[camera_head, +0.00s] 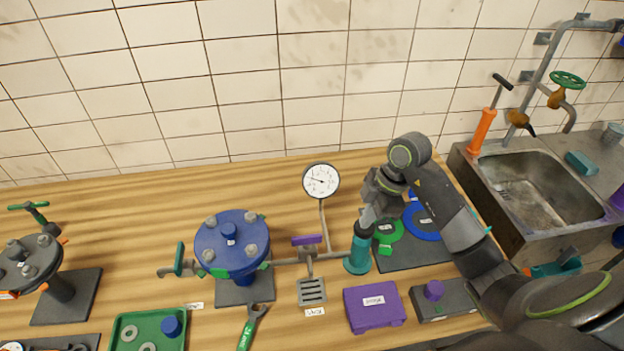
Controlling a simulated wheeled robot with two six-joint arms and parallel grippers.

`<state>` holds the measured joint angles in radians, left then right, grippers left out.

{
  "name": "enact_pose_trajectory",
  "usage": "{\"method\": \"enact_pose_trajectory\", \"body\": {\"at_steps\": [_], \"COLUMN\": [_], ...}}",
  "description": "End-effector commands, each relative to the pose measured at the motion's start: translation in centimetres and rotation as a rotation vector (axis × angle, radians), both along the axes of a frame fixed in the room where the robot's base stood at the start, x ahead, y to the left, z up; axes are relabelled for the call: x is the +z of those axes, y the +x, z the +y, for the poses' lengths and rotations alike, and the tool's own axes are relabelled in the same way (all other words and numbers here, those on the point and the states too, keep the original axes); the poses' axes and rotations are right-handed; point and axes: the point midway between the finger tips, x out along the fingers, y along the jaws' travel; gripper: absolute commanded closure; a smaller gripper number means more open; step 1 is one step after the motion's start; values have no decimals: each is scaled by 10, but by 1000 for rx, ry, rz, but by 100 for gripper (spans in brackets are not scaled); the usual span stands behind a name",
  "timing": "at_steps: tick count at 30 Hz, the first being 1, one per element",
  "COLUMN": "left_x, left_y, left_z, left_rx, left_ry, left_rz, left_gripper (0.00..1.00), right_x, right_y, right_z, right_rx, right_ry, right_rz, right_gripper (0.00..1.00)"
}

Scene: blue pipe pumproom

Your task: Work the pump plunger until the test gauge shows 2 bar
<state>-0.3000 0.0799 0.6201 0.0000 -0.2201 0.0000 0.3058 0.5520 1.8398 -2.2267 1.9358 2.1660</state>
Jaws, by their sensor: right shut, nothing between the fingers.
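The teal pump (357,253) stands upright on the wooden bench, joined by a grey pipe to the blue flanged vessel (232,245). The round white test gauge (321,181) stands on a thin stem behind that pipe. Its dark needle points to the left and slightly up; the numbers are too small to read. My right gripper (367,217) is shut and empty, pointing down at the top of the teal pump. It hides the plunger, and I cannot tell whether it touches it. My left gripper is not in view.
A purple valve handle (306,240) sits on the pipe above a small drain grate (311,291). A purple box (374,307) stands in front of the pump. A dark mat (404,254) with green and blue rings lies to its right. A sink (535,191) is at the right.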

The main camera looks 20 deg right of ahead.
Motion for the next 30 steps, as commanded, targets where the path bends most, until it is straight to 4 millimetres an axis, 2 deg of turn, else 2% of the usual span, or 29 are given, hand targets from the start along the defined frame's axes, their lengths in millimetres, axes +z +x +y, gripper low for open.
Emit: {"method": "enact_pose_trajectory", "body": {"at_steps": [20, 30], "left_x": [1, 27], "left_y": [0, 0], "left_z": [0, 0], "left_rx": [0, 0], "left_ry": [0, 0], "left_rz": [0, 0], "left_gripper": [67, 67], "right_x": [1, 29], "right_y": [-1, 0], "right_z": [0, 0], "right_rx": [0, 0], "right_ry": [1, 1], "right_rz": [2, 2], "right_gripper": [100, 100]}}
